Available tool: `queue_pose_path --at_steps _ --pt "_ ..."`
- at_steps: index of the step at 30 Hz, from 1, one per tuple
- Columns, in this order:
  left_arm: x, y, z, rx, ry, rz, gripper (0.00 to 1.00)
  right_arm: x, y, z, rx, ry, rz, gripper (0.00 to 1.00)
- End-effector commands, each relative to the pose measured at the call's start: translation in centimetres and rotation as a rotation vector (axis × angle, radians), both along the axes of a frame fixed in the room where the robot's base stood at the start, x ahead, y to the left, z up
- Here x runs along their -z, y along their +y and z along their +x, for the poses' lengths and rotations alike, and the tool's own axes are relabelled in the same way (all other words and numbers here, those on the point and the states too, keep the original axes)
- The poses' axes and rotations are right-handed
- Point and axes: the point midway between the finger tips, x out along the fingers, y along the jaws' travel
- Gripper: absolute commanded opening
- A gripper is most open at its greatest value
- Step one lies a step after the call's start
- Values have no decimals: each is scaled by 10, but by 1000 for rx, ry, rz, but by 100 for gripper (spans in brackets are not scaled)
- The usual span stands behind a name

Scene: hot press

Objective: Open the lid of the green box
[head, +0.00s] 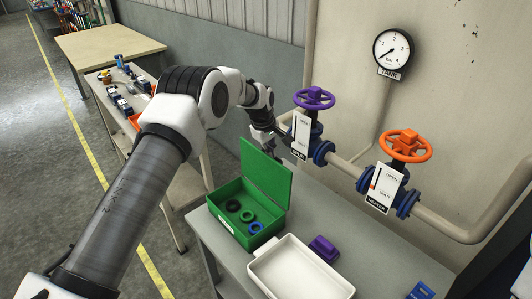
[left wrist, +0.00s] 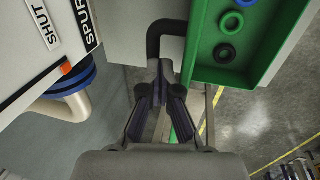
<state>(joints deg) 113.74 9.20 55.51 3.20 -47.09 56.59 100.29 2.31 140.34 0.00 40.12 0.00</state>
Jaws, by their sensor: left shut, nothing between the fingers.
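The green box (head: 217,224) stands on the grey table with its lid (head: 266,173) raised, standing roughly upright along the far side. A black, a green and a blue ring lie inside. The box (left wrist: 199,62) also shows at the upper right of the left wrist view. My left gripper (head: 281,153) is behind the raised lid, partly hidden by it. In the left wrist view its fingertips (left wrist: 160,75) meet with nothing between them, just below a curved black bar (left wrist: 165,30). Whether they touch the bar is unclear. My right gripper is out of view.
A white tray (head: 270,284) and a purple block (head: 324,248) are beside the box. A purple valve wheel (head: 314,98) and its label plate are close to my left gripper. An orange valve (head: 405,145) and a gauge (head: 393,48) are farther right. The table's right part is mostly clear.

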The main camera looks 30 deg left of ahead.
Motion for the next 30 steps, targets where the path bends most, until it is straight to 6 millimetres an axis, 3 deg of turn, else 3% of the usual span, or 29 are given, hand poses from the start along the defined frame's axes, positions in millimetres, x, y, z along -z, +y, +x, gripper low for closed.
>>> queue_pose_path --at_steps 1,4,6,20,23,30 --pt "18 0 -11 2 39 -2 27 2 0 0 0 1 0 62" --pt "18 0 -11 2 40 -2 31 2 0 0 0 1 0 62" --pt "18 0 -11 2 40 -2 39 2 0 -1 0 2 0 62" --pt "9 1 -7 1 26 0 39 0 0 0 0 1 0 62" --pt "-3 2 -8 1 24 -1 39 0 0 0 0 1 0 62" --pt "-60 6 -16 1 30 -1 39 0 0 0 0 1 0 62"
